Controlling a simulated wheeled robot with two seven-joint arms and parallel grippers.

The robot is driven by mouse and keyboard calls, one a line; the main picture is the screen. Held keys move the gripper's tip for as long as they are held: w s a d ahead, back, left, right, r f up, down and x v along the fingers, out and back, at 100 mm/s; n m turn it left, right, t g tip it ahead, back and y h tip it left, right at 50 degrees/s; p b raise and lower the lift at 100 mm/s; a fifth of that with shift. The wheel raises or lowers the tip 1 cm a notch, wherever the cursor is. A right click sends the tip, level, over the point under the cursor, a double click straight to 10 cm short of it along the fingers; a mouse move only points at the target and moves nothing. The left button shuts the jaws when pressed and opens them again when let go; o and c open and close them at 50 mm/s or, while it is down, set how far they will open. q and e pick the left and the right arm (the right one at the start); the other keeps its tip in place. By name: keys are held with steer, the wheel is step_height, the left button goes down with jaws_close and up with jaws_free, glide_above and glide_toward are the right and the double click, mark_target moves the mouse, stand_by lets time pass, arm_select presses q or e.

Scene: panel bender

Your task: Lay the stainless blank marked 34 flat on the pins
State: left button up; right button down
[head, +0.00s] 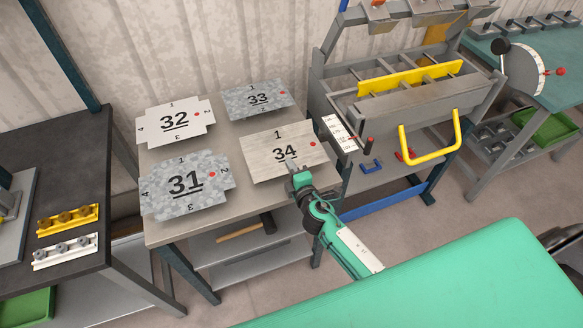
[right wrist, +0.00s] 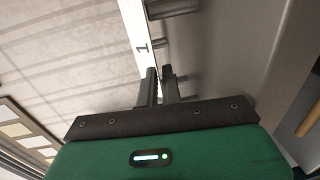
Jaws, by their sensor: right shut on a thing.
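The blank marked 34 (head: 262,160) is a light, brushed metal plate with a 1 at its far edge and a red dot at its right. It shows above the right front part of the grey table, and I cannot tell whether it touches it. My right gripper (head: 293,172) is shut on its near edge. In the right wrist view, my fingers (right wrist: 163,85) meet a thin light strip (right wrist: 137,35) with a 1 on it. Short grey cylindrical pins (right wrist: 172,8) stick out beside the strip. My left gripper is out of view.
Blanks 31 (head: 185,184), 32 (head: 175,121) and 33 (head: 257,98) lie on the grey table (head: 215,226). A bending machine (head: 345,95) with a yellow handle (head: 430,155) stands to the right. A dark bench (head: 75,150) is at the left.

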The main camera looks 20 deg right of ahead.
steer(key=shift+s+f, duration=0.3)
steer(key=shift+f, duration=0.55)
steer(key=c, duration=1.5)
jaws_free()
steer(key=shift+a, duration=0.1)
steer(key=shift+s+b, duration=0.1)
steer(key=shift+b, duration=0.2)
steer(key=shift+s+f, duration=0.15)
steer(key=shift+s, duration=0.4)
steer(key=s+r+b, duration=0.3)
steer(key=s, duration=0.9)
steer(key=shift+d, duration=0.35)
steer(key=shift+r, duration=0.15)
